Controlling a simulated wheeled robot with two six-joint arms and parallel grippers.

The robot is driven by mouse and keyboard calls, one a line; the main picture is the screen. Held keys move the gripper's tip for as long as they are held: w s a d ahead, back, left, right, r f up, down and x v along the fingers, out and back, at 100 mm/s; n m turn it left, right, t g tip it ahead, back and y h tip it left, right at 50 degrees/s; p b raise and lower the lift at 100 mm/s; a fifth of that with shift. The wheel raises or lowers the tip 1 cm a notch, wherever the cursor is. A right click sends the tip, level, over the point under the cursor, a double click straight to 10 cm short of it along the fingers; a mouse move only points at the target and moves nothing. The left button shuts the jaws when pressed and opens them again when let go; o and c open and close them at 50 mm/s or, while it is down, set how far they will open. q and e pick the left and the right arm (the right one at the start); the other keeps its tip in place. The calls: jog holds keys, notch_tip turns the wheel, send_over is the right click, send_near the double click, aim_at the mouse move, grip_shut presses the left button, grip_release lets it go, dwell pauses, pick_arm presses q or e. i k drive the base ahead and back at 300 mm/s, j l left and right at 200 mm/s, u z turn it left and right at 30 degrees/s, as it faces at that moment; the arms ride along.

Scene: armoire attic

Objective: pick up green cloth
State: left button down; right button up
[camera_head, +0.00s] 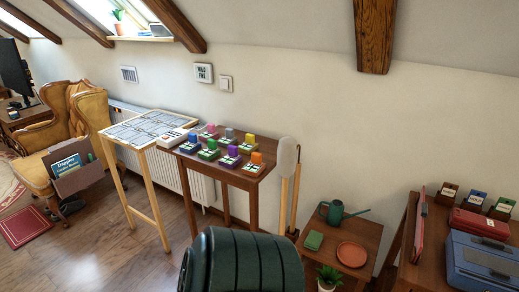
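A small folded green cloth (313,240) lies flat on a low brown wooden side table (331,222) right of centre. It sits left of a round terracotta-coloured plate (351,254) and below a dark green watering can (336,212), apart from both. The cloth's whole top shows and nothing covers it. Neither of my grippers is in view, and no arm shows near the table.
A large dark green ribbed object (245,262) fills the bottom centre, left of the side table. A potted plant (328,278) stands in front. A desk with a blue case (480,262) is right. A brown table (262,146) with colourful blocks stands behind.

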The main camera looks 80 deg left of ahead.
aim_at(313, 241)
jog(key=u, duration=2.35)
jog(key=l+u, duration=0.3)
jog(key=u, duration=0.15)
jog(key=k+l+u, duration=0.1)
jog(key=l+u, duration=0.15)
jog(key=u, duration=0.15)
jog(key=k+l+u, duration=0.1)
jog(key=l+u, duration=0.2)
jog(key=u, duration=0.15)
